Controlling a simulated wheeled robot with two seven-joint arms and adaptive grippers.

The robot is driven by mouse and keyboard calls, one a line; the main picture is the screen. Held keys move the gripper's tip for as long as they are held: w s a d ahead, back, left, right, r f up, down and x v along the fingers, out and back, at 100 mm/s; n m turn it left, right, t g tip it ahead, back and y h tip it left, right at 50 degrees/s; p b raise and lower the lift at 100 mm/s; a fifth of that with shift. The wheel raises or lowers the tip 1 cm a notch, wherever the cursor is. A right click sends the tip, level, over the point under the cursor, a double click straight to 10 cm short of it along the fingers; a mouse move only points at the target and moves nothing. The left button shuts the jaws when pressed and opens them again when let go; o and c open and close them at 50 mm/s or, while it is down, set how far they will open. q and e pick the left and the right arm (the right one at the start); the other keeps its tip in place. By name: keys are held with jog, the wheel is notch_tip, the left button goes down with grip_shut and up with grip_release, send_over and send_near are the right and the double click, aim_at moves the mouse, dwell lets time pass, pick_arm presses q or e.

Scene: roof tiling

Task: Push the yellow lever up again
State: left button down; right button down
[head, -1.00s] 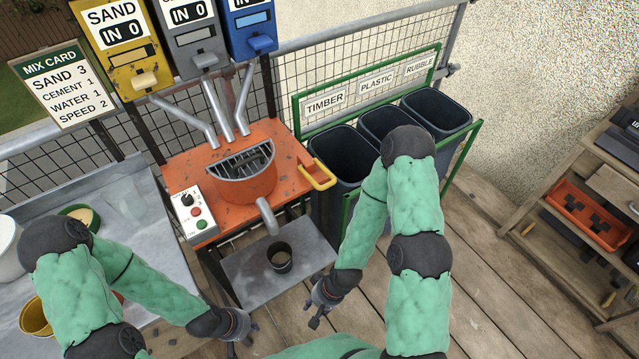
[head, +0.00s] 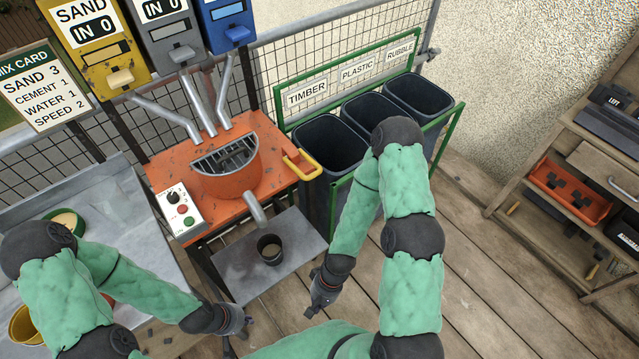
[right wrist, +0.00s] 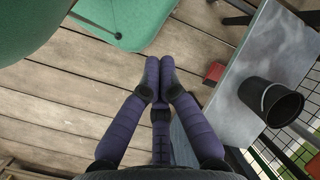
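The yellow lever (head: 302,165) is a U-shaped handle at the right side of the orange mixer bench, beside the orange mixing drum (head: 226,170). It sticks out toward the timber bin, and nothing touches it. My right gripper (head: 318,303) is below and a little right of the lever in the head view, apart from it. In the right wrist view its purple fingers (right wrist: 159,66) are closed together with nothing between them. My left gripper (head: 240,322) hangs low at the left of centre, away from the lever; its finger opening is unclear.
A dark bucket (head: 270,249) stands on a grey shelf (head: 292,238) under the drum's spout. A control box (head: 179,210) sits at the bench's left. Dark bins (head: 329,150) in a green frame stand right of the lever. A wooden shelf unit (head: 560,210) is far right.

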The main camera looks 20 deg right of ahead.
jog(key=s+a+r+m+g+y, duration=0.2)
jog(key=s+a+m+g+y, duration=0.15)
jog(key=m+y, duration=0.3)
jog(key=w+a+r+m+t+y, duration=0.1)
jog(key=w+r+m+t+y, duration=0.5)
jog(key=w+m+t, duration=0.4)
jog(key=w+d+r+m+t+h, duration=0.1)
jog(key=w+d+m+t+h, duration=0.2)
jog(key=d, duration=0.4)
jog(key=w+d+m+t+h, duration=0.4)
jog(key=d+m+t+h, duration=0.1)
jog(key=d+t, duration=0.2)
jog(key=w+d+r+m+t+h+p, duration=0.1)
jog(key=w+d+m+t+h, duration=0.3)
jog(key=d+m+t, duration=0.1)
jog(key=shift+w+d+r+t, duration=0.3)
jog(key=shift+d+t, duration=0.25)
jog(key=shift+d, duration=0.4)
